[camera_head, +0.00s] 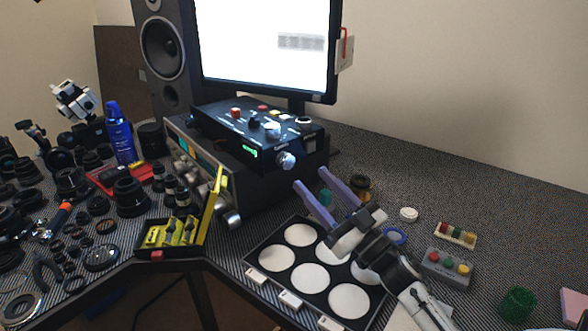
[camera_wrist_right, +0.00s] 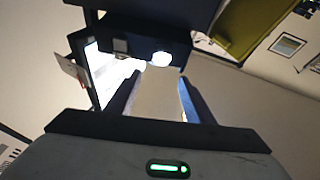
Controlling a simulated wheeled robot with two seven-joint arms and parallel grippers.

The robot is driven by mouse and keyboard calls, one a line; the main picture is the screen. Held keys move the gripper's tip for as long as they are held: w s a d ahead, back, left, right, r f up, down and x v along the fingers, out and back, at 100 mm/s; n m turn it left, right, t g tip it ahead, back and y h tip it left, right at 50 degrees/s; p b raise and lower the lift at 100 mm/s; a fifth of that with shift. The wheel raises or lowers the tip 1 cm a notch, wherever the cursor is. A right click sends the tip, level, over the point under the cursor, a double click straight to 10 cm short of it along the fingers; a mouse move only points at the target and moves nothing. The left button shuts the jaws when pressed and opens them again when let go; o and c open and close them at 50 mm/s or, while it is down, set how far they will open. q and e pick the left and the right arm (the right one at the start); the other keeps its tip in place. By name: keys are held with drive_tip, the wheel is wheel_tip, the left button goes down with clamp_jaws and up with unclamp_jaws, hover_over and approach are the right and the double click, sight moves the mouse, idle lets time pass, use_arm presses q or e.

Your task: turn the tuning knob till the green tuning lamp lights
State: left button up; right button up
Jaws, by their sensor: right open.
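A black control box (camera_head: 262,128) sits on a silver-fronted receiver (camera_head: 200,165) below the monitor. A round silver knob (camera_head: 286,160) sticks out from the box's front right. Green lit characters (camera_head: 249,152) show on the box's front; I cannot tell whether a separate tuning lamp is there or lit. Larger silver knobs (camera_head: 232,219) are on the receiver's front. My right gripper (camera_head: 311,181) is open, its blue fingers pointing up-left, just below and right of the box's silver knob, seemingly apart from it. Its fingers also show in the right wrist view (camera_wrist_right: 158,75). My left gripper is not in view.
A black tray with white discs (camera_head: 256,274) lies below my right gripper. A yellow-lidded box (camera_head: 151,252) stands left of it. A button box (camera_head: 446,265) lies to the right. Many lenses crowd the left; the back right of the table (camera_head: 440,180) is clear.

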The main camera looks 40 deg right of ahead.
sight(290, 163)
drive_tip(key=w, duration=0.6)
drive_tip(key=shift+w+a+r, duration=0.15)
drive_tip(key=shift+a+r, duration=0.15)
drive_tip(key=shift+r, duration=0.05)
drive_tip(key=shift+w+r, duration=0.2)
drive_tip(key=shift+w, duration=0.45)
drive_tip(key=shift+c, duration=0.3)
drive_tip(key=c, duration=1)
drive_tip(key=shift+n+y, duration=0.4)
drive_tip(key=shift+n, duration=0.2)
drive_tip(key=shift+d+n+g+y+p, duration=0.2)
drive_tip(key=shift+n+y, duration=0.35)
drive_tip(key=shift+n, duration=0.6)
drive_tip(key=shift+a+n+g+y+p, duration=0.2)
drive_tip(key=shift+n+y, duration=0.3)
drive_tip(key=shift+n, duration=0.7)
drive_tip(key=shift+d+n+g+y, duration=0.1)
drive_tip(key=shift+n+g+y, duration=0.35)
drive_tip(key=shift+n, duration=0.7)
drive_tip(key=shift+y, duration=0.3)
